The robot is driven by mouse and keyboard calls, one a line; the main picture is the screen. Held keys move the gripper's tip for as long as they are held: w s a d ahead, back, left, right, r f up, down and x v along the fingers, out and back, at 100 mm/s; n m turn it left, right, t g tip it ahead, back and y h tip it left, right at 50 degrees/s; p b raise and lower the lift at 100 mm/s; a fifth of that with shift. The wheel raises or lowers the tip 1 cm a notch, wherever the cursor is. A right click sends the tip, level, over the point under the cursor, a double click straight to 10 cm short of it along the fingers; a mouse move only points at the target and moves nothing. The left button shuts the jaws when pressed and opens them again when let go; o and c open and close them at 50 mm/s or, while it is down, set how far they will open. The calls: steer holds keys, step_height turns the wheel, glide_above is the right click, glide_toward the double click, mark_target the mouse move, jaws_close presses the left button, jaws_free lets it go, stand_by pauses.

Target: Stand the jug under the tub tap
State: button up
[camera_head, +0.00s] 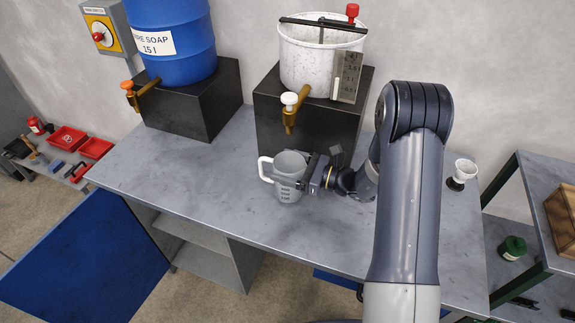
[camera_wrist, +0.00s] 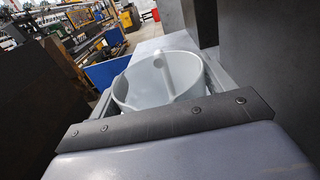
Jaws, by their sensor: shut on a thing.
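The grey jug (camera_head: 290,170) has a white handle on its left and graduation marks on its front. It is upright at the bench, just in front of the black block under the white tub (camera_head: 305,65). My gripper (camera_head: 310,172) is shut on the jug from the right. The tub tap (camera_head: 290,108) is brass with a white knob and hangs from the tub, above and behind the jug in the picture. I cannot tell whether the jug touches the bench. In the wrist view the open, empty-looking jug (camera_wrist: 160,80) fills the space between the fingers.
A blue soap barrel (camera_head: 175,40) with an orange-knobbed tap (camera_head: 130,88) stands on a black block (camera_head: 195,105) at the left. A small white cup-like thing (camera_head: 463,172) is at the bench's right. The bench (camera_head: 190,165) is clear left of the jug.

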steer(key=shift+f+b, duration=0.55)
steer(key=shift+b, duration=0.05)
steer(key=o, duration=1.3)
steer(key=shift+o, duration=0.2)
